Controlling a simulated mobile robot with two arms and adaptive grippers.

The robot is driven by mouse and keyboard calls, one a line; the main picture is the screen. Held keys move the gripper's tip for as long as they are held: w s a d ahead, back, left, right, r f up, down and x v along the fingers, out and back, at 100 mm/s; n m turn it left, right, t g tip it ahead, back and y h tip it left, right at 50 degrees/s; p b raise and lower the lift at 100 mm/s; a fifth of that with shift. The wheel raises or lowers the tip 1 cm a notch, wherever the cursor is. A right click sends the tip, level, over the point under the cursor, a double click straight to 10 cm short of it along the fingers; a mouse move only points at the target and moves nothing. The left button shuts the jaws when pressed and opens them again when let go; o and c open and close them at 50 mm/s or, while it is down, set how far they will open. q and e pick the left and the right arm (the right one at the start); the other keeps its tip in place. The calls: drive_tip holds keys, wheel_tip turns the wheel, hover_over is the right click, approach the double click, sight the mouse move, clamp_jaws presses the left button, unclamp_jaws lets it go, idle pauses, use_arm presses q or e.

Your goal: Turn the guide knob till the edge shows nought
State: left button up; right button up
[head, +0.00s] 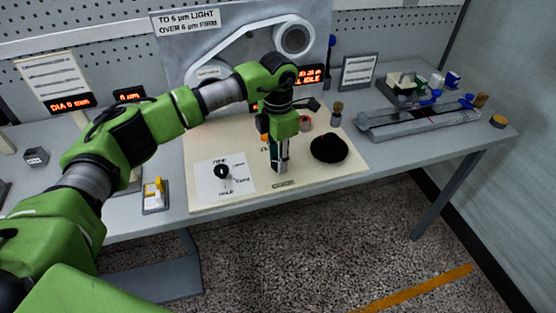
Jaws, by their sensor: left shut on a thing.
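My left gripper (280,166) points straight down over the cream board (345,172) on the bench, at its front middle. Its fingers are shut on the guide knob, which they hide almost wholly; a small dark label (283,184) lies just in front of it. A red-lit display (310,75) behind my wrist seems to read IDLE on its lower line; its upper line is too small to read surely. Another red-lit readout is mostly covered by my arm. My right gripper is out of view.
A black selector knob (222,171) on a white plate is left of the gripper, and a black round pad (329,148) is right of it. A yellow-and-white switch (154,191) stands at the left front. A grey rail fixture (420,118) lies at the right.

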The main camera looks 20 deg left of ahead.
use_arm(q)
drive_tip(key=shift+n, duration=0.4)
drive_tip(key=o, duration=1.1)
drive_tip(key=shift+r, duration=0.1)
wheel_tip(320, 180, up, 12)
drive_tip(key=shift+f, duration=0.1)
